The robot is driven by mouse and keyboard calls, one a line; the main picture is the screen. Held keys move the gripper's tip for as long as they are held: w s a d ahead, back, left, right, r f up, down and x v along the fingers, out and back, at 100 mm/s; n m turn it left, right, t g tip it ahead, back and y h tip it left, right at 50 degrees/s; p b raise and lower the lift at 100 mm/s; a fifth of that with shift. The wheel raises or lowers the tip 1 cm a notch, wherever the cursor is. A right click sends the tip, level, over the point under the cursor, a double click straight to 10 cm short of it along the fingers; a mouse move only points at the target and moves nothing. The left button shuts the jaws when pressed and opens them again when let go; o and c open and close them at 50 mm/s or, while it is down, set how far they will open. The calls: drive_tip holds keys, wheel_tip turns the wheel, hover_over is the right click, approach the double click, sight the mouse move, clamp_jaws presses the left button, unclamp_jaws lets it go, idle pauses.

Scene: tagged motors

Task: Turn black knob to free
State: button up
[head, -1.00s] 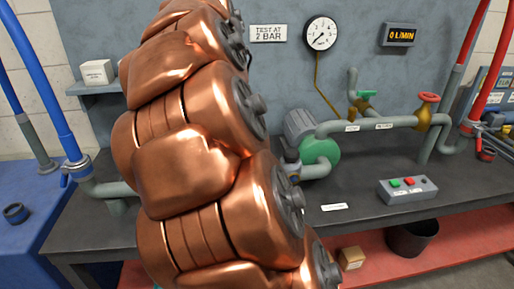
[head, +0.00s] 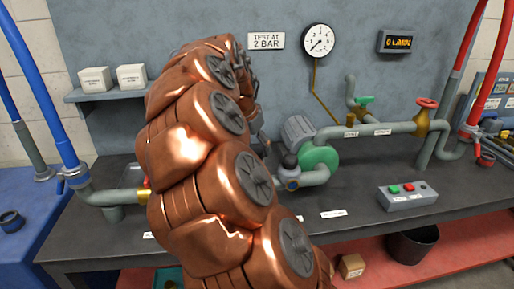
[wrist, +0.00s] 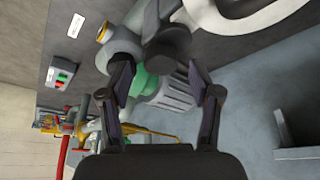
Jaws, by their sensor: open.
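The black knob (head: 290,161) sits on top of a grey pipe fitting in front of the green and grey pump (head: 319,158). In the wrist view the dark knob (wrist: 166,48) shows just beyond and between the fingertips. My gripper (wrist: 160,75) is open, with one finger on each side of the picture and nothing held. The gap between fingers and knob is hard to judge. In the head view my copper arm hides most of the gripper. The knob's markings are not readable.
A control box (head: 407,196) with green and red buttons stands on the dark bench. A red handwheel (head: 427,102) and a green valve handle (head: 365,99) are on the pipework at right. A gauge (head: 318,41) and flow display (head: 397,42) hang on the panel.

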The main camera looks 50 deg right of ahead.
drive_tip(key=shift+x, duration=0.85)
drive_tip(key=c, duration=1.1)
